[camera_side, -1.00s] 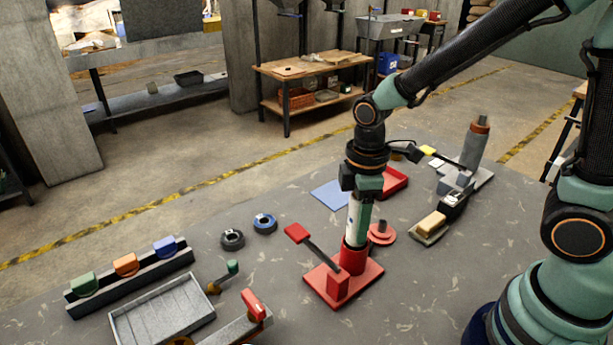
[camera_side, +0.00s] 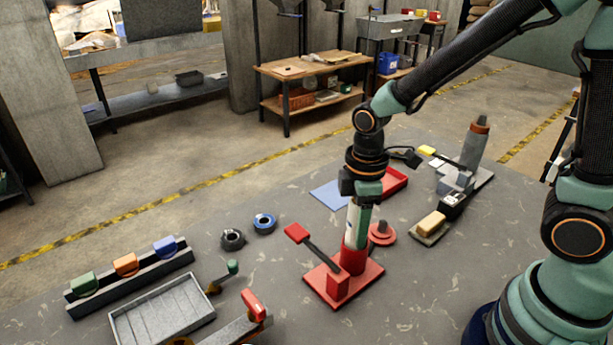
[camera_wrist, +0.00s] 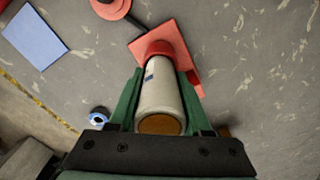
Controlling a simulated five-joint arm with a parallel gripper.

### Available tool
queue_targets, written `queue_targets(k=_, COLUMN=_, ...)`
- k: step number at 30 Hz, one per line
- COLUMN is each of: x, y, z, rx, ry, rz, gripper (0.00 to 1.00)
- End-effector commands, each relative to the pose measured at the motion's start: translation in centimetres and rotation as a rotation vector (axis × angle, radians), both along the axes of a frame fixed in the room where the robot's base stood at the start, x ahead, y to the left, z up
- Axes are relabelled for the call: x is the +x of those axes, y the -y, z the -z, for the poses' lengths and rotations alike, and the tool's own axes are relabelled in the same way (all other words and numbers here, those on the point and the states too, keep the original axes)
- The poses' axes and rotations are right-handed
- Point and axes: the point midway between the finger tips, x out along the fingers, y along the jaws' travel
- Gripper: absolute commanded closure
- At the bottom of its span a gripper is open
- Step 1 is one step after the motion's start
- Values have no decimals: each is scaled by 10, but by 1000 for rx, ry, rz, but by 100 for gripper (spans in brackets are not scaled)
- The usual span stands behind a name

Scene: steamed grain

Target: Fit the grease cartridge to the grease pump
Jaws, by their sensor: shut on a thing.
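The grease pump is red, with a square base (camera_side: 360,285), an upright round socket and a lever with a red handle (camera_side: 297,233). The grease cartridge (camera_side: 352,225) is a pale cylinder standing upright, its lower end at or in the pump's red socket (camera_side: 353,260). My gripper (camera_side: 360,215) is shut on the cartridge from above. In the wrist view the cartridge (camera_wrist: 161,98) lies between the two green fingers, with its brown end toward the camera and its far end meeting the red socket (camera_wrist: 163,48). How deep it sits is hidden.
A red round piece (camera_side: 382,233) lies just behind the pump. A blue mat (camera_side: 330,195), a red tray (camera_side: 394,182) and a sponge on a dish (camera_side: 431,224) are farther back. Two rings (camera_side: 264,223), a grey tray (camera_side: 162,314) and a block rack (camera_side: 130,280) stand left.

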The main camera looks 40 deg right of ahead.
Motion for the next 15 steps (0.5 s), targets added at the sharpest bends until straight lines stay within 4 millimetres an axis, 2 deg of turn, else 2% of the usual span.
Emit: queue_targets(k=15, x=0, y=0, z=7, rx=0, ry=0, rz=0, gripper=100)
